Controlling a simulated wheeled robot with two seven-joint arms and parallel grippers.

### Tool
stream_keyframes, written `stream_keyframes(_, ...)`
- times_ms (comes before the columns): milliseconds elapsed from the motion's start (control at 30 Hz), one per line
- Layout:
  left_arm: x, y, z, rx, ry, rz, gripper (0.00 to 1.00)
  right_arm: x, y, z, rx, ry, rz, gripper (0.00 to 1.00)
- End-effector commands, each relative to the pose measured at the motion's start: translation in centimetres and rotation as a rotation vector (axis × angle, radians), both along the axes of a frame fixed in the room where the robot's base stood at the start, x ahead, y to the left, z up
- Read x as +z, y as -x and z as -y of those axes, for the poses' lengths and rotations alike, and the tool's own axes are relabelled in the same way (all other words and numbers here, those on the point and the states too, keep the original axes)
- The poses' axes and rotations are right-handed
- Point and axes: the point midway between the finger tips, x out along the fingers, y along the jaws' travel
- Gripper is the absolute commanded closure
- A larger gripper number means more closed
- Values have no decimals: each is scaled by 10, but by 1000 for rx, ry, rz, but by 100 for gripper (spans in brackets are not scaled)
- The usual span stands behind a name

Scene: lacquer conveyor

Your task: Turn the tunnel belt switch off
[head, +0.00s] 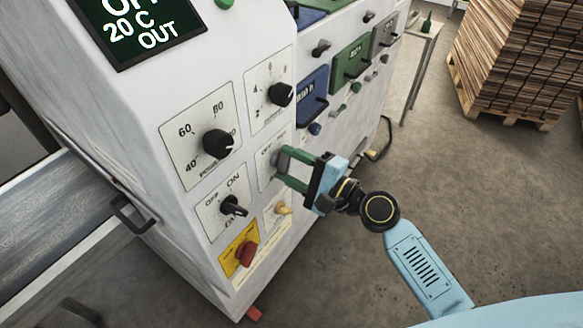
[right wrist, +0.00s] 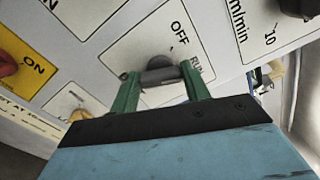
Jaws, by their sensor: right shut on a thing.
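The switch knob (right wrist: 158,64) is dark grey and sits on a white panel plate (right wrist: 130,52) lettered OFF and RUN. My right gripper (right wrist: 160,76) has its two green fingers shut on the knob's bar, one finger on each side. In the head view my right gripper (head: 282,164) reaches the machine front from the right, and its fingers partly hide the knob and its plate (head: 266,168). I cannot tell exactly which mark the knob points to. The left gripper is not in view.
Close by are a large black knob (head: 216,143), a smaller black knob (head: 281,94), a black OFF/ON switch (head: 234,205), a red switch (head: 245,252) on a yellow plate and a cream knob (head: 283,208). A display (head: 140,25) reads "20 C OUT". Open floor lies right.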

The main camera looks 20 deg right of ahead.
Motion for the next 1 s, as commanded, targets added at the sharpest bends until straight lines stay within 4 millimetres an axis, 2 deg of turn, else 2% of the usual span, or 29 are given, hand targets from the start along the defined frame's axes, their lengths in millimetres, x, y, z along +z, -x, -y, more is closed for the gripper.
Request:
stream_keyframes(100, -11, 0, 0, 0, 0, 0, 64, -3, 1, -1, 3, 80, 63, 76)
stream_keyframes(500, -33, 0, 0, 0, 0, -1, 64, -4, 0, 0, 3, 380, 296, 76)
stream_keyframes(1000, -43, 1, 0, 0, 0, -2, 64, -5, 0, -1, 4, 650, 505, 76)
